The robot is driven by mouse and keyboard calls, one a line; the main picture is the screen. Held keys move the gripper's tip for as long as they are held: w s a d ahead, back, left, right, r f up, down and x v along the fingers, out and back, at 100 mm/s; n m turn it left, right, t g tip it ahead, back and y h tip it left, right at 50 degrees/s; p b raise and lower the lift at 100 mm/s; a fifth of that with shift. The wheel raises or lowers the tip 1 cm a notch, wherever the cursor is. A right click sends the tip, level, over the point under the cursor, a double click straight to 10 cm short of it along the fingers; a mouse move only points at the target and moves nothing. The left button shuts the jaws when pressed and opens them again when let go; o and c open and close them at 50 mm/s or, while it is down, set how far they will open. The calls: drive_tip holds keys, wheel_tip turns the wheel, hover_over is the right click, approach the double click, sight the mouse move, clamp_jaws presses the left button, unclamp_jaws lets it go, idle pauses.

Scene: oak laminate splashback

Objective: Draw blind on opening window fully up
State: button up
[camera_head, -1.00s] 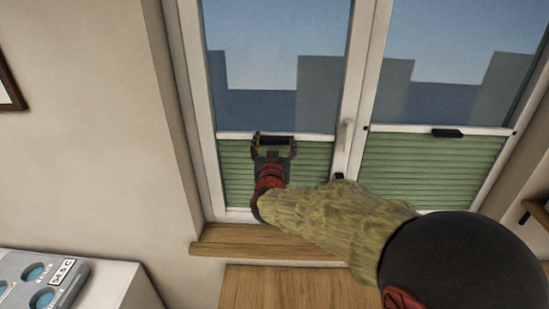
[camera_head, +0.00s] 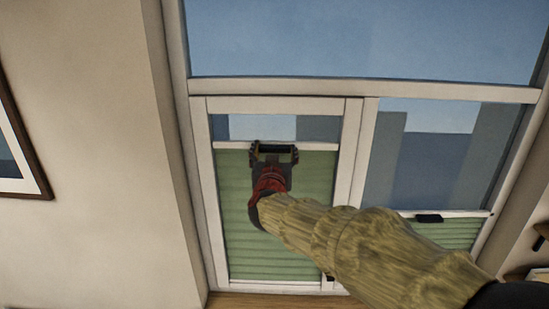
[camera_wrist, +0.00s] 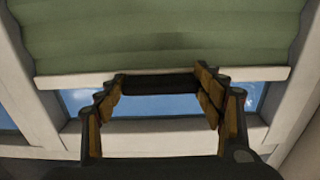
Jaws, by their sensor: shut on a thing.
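The left sash (camera_head: 353,135) carries a green pleated blind (camera_head: 235,220) that covers most of its glass. The blind's white top rail (camera_head: 230,145) lies a little below the top of the sash, with a narrow strip of bare glass above it. My gripper (camera_head: 273,151) is shut on the dark handle (camera_wrist: 158,84) of this rail. In the wrist view the fingers (camera_wrist: 160,82) flank the handle, the fabric is at the top, and bare glass shows below the rail. My arm hides part of the blind's lower right.
The right pane has its own green blind (camera_head: 450,232) standing low, with a dark handle (camera_head: 428,218). A fixed upper pane (camera_head: 360,40) spans above both. A framed picture (camera_head: 22,150) hangs on the left wall. A wooden sill (camera_head: 260,301) runs below.

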wheel_tip(320, 180, up, 6)
drive_tip(key=p, duration=0.3)
drive_tip(key=shift+r+p, duration=0.25)
drive_tip(key=shift+p, duration=0.05)
drive_tip(key=o, duration=1.3)
drive_tip(key=shift+r, duration=0.1)
drive_tip(key=o, duration=0.4)
drive_tip(key=shift+w+f, duration=0.15)
drive_tip(key=shift+f, duration=0.15)
drive_tip(key=s, duration=1.2)
drive_tip(key=shift+a, duration=0.2)
